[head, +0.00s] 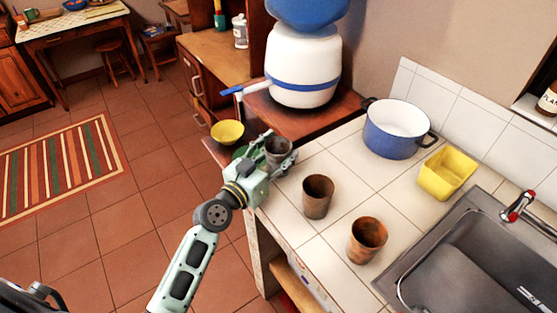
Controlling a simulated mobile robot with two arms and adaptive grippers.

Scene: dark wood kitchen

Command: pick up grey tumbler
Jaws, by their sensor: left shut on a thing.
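A grey tumbler (278,150) is at the far left corner of the white tiled counter (340,173). My left gripper (279,157) is shut on it, with fingers on both sides of the cup. The gripper and hand hide the tumbler's lower part, so I cannot tell whether its base touches the counter. Two brown cups stand upright on the tiles nearer to me: one brown cup (318,198) just right of my gripper and another brown cup (366,241) closer to the sink. My right gripper is not in view.
A blue and white pot (396,130) and a yellow container (447,174) stand at the back. A metal sink (480,262) with a red-handled tap (519,206) is at right. A yellow bowl (227,132) and a large white-and-blue water jug (303,72) stand beyond my gripper.

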